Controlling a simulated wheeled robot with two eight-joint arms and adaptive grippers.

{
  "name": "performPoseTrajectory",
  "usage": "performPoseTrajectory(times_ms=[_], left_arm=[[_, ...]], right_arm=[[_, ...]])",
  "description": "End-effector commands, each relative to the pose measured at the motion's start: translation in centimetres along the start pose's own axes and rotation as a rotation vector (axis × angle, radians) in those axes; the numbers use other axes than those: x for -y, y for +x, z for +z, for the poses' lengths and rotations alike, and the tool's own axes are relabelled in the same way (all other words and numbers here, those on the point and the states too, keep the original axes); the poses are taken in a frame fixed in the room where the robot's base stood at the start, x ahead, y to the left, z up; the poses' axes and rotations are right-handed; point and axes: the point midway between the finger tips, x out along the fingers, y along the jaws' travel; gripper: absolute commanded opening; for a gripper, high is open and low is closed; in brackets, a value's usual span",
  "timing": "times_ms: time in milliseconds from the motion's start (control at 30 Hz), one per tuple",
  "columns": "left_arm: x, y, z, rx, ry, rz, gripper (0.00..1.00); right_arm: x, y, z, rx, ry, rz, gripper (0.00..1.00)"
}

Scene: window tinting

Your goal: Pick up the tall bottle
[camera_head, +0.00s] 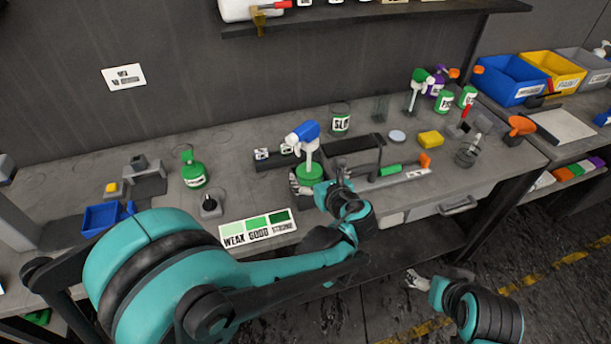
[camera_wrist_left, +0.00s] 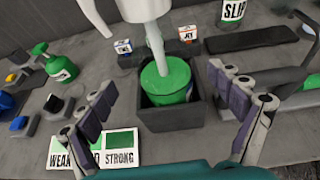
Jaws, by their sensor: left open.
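A tall spray bottle with a blue and white trigger head (camera_head: 304,133) and a green lower part stands upright on the bench. In the left wrist view its green body (camera_wrist_left: 166,80) sits in a dark square holder (camera_wrist_left: 171,117). My left gripper (camera_head: 318,184) is open at the bottle's near side, and its fingers also show in the left wrist view (camera_wrist_left: 160,97), spread left and right of the bottle. It holds nothing. Part of the bottle's base is hidden by the holder. My right gripper (camera_head: 417,279) is low at the right, off the bench; its jaws are too small to read.
A card reading weak, good, strong (camera_head: 258,228) lies left of the gripper. A green bottle (camera_head: 192,170) stands farther left. A dark stand (camera_head: 352,145) is close on the right.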

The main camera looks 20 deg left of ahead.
Motion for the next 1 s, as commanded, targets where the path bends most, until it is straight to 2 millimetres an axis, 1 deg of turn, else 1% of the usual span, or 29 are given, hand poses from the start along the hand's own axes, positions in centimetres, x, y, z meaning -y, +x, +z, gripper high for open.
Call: performPoseTrajectory(times_ms=[167,300,400,633,667,700,767,800,833,867,1000], left_arm=[[0.2,1.8,-0.4,-0.001,-0.002,0.001,0.92],[0.4,4.1,-0.8,-0.002,-0.004,0.002,0.92],[0.4,5.3,-0.6,-0.002,-0.004,0.001,0.92],[0.4,5.4,-0.4,-0.002,-0.003,-0.001,0.92],[0.4,5.4,-0.4,-0.002,-0.003,-0.001,0.84],[0.4,5.4,-0.4,-0.002,-0.003,-0.001,0.73],[0.4,5.4,-0.4,-0.002,-0.003,-0.001,0.57],[0.4,5.4,-0.4,-0.002,-0.004,-0.001,0.47],[0.4,5.4,-0.4,-0.002,-0.004,-0.001,0.39],[0.4,5.4,-0.4,-0.002,-0.004,-0.001,0.33],[0.4,5.4,-0.4,-0.002,-0.004,-0.001,0.33]], right_arm=[[0.0,0.9,0.6,0.000,0.000,0.000,0.81],[0.0,1.8,1.3,0.000,0.000,0.000,0.81],[0.0,2.1,1.5,0.000,0.000,0.000,0.81],[0.0,2.0,1.4,0.000,0.000,0.000,0.81],[0.0,2.0,1.4,0.000,0.000,0.000,0.81],[0.0,2.0,1.4,0.000,0.000,0.000,0.81],[0.0,2.0,1.4,0.000,0.000,0.000,0.81],[0.0,2.0,1.4,0.000,0.000,0.000,0.81],[0.0,2.0,1.4,0.000,0.000,0.000,0.81],[0.0,2.0,1.4,0.000,0.000,0.000,0.81],[0.0,2.0,1.4,0.000,0.000,0.000,0.81]])
